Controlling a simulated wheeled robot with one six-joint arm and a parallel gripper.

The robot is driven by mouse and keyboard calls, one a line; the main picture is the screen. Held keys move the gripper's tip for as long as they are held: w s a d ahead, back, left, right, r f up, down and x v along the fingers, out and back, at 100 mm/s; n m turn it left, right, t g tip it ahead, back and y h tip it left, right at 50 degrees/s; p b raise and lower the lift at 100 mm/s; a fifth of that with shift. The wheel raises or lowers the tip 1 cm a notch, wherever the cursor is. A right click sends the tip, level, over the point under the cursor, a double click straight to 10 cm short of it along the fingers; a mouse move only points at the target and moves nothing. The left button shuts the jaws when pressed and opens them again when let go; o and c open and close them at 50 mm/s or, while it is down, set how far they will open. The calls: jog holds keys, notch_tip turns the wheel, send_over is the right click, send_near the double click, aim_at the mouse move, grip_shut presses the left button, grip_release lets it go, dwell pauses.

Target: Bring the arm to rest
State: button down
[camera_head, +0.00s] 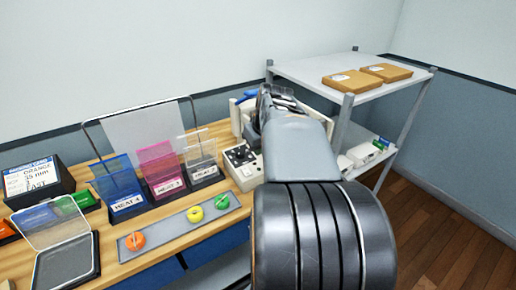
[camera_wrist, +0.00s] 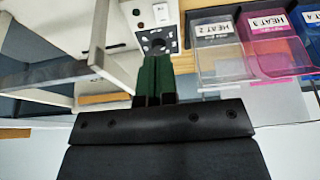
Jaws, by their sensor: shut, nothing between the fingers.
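My arm (camera_head: 300,150) rises from the front of the head view and reaches away over the right end of the wooden bench (camera_head: 160,258). In the wrist view my gripper (camera_wrist: 154,62) has its two green fingers together, with nothing between them. Its fingertips point towards a white control box with dark knobs (camera_wrist: 160,14); I cannot tell the exact gap. The control box also shows in the head view (camera_head: 243,166), just left of my arm. The arm mostly hides the gripper in the head view.
Blue (camera_head: 117,187), pink (camera_head: 160,167) and clear (camera_head: 200,158) HEAT holders stand on the bench. A grey strip (camera_head: 150,258) bears orange, yellow and green round pieces. A metal rack (camera_head: 320,72) with two brown boxes stands close on the right. Floor (camera_head: 455,245) is clear at right.

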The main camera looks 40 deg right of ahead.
dwell(0.5)
jog(key=s+a+f+n, duration=0.1)
jog(key=s+a+f, duration=0.1)
jog(key=a, duration=0.8)
jog(key=s+a+f+n, duration=0.1)
jog(key=s+a+f, duration=0.2)
jog(key=a, duration=0.8)
notch_tip(320, 180, down, 2)
jog(key=shift+a+f+y, duration=0.1)
jog(key=shift+a+y, duration=0.15)
jog(key=shift+y, duration=0.15)
jog(key=shift+d, duration=0.1)
